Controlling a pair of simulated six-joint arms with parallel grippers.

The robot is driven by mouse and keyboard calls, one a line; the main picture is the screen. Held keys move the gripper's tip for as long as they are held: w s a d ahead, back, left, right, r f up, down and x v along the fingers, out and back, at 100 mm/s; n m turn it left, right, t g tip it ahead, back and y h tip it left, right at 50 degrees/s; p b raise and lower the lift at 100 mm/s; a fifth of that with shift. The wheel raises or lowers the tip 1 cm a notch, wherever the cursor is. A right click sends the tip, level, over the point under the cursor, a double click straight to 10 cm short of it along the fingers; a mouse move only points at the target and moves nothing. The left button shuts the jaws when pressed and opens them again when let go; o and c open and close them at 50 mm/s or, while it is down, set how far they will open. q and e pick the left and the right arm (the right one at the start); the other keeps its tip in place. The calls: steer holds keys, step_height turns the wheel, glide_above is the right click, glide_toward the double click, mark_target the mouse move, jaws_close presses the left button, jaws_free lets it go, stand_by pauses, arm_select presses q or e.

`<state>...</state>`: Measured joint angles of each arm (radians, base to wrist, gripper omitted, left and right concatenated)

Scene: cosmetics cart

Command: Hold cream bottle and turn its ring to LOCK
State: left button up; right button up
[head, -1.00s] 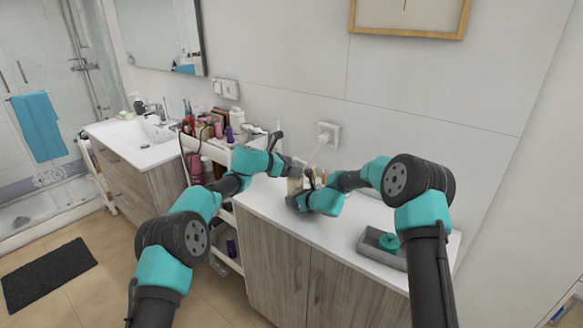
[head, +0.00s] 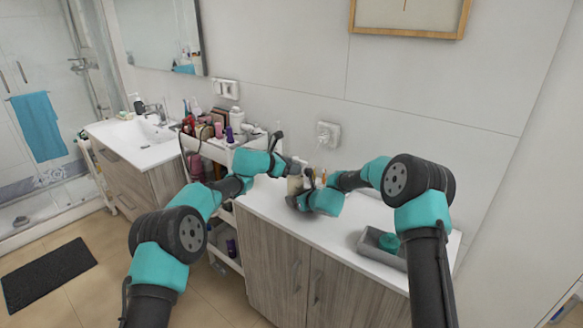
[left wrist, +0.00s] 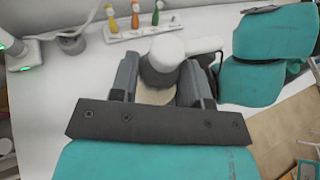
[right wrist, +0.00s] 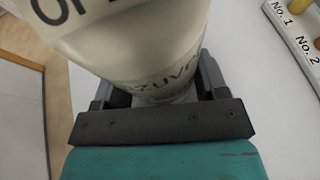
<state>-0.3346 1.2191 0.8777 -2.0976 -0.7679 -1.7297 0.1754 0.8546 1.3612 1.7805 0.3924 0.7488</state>
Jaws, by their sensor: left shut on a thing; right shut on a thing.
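The cream bottle (head: 294,186) stands upright over the counter, between my two grippers. In the left wrist view its white pump head (left wrist: 168,52) has a spout pointing right, with a grey ring (left wrist: 156,78) below it. My left gripper (left wrist: 160,82) is shut around the bottle's upper part at the ring. In the right wrist view the cream-coloured bottle body (right wrist: 150,55) carries dark print, with a cut-off "OP" on the band above. My right gripper (right wrist: 155,92) is shut on the body, lower down. The ring's exact setting cannot be read.
A white rack (left wrist: 118,33) labelled "No. 1" and "No. 2" in the right wrist view holds small coloured bottles close by. A grey tray (head: 369,251) with a teal item sits on the right of the counter (head: 330,232). A crowded cart (head: 190,150) stands left.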

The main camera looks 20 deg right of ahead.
arm_select(q)
steer(key=shift+r+t, duration=0.15)
steer(key=shift+t, duration=0.15)
steer(key=shift+s+n+t+y, duration=0.15)
steer(key=shift+n+t+y, duration=0.25)
steer(key=shift+n+t, duration=0.65)
steer(key=o, duration=0.9)
steer(key=shift+o, duration=0.2)
steer(key=shift+g, duration=0.25)
steer(key=shift+m+g, duration=0.3)
steer(key=shift+m, duration=0.05)
steer(key=shift+w+m+g+h, duration=0.2)
steer(key=shift+m+g+h, duration=0.1)
steer(key=shift+m+g, duration=0.25)
